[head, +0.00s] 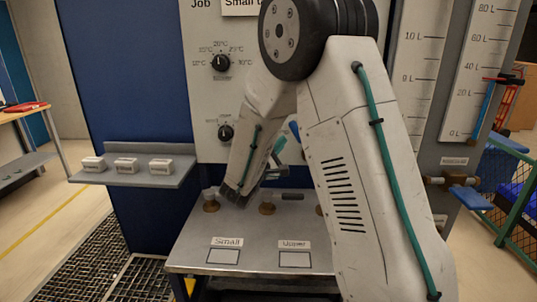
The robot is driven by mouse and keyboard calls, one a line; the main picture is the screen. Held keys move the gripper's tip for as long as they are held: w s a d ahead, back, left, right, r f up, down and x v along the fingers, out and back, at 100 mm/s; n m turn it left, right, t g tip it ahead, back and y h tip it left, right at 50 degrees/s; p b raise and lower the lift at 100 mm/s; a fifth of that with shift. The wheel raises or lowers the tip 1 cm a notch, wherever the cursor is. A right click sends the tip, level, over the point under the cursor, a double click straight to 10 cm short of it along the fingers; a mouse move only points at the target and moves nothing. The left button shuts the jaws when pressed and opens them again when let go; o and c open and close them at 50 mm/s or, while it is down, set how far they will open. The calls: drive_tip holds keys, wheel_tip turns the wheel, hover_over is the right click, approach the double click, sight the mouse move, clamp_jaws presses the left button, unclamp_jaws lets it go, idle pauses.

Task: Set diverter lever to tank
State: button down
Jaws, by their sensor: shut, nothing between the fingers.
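A brass valve (433,181) with a blue lever (470,197) sits at the right, below the tall level scales. The lever points right and slightly down. A small label (453,161) above it is too small to read. I cannot tell for sure that this is the diverter lever. My arm crosses the middle of the view. My gripper (274,173) is small and partly hidden behind my arm, above the back of the bench shelf. It is shut and empty, well left of the blue lever and apart from it.
The grey shelf (190,254) has "Small" (226,242) and "Upper" (294,244) labels and brass fittings at its back. Two dials (221,63) (226,132) are on the panel. White blocks stand on a side ledge (147,179). A green-railed crate (510,196) stands at the right.

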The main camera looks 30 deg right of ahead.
drive_tip(key=shift+s+d+r, duration=0.2)
drive_tip(key=shift+d+r, duration=0.05)
drive_tip(key=shift+d, duration=0.2)
drive_tip(key=shift+s+d+r, duration=0.15)
drive_tip(key=shift+d+r, duration=0.1)
drive_tip(key=shift+d, duration=0.15)
drive_tip(key=shift+r, duration=0.1)
